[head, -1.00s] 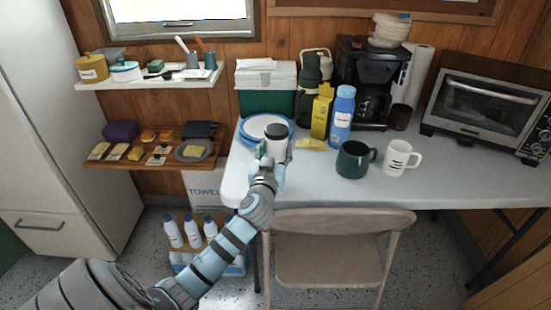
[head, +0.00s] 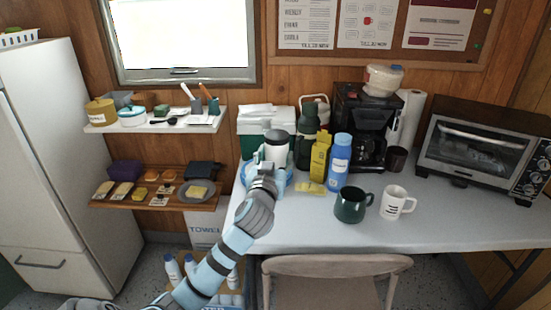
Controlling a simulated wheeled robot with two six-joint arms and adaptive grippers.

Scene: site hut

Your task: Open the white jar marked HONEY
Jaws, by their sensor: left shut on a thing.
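A white jar (head: 276,151) with a dark lid is held upright in my left gripper (head: 268,172), which is shut on its lower part. The jar is above the blue-rimmed plates (head: 246,176) at the left end of the table. No marking on it can be read from here, so I cannot tell whether it says HONEY. The dark lid (head: 277,135) sits on top of the jar. My right gripper is not in view.
On the table (head: 450,221) stand a yellow carton (head: 320,157), a blue bottle (head: 340,160), a green mug (head: 351,206), a white mug (head: 396,203), a coffee maker (head: 359,125) and a toaster oven (head: 481,150). The front right of the table is clear. A chair (head: 330,265) stands in front.

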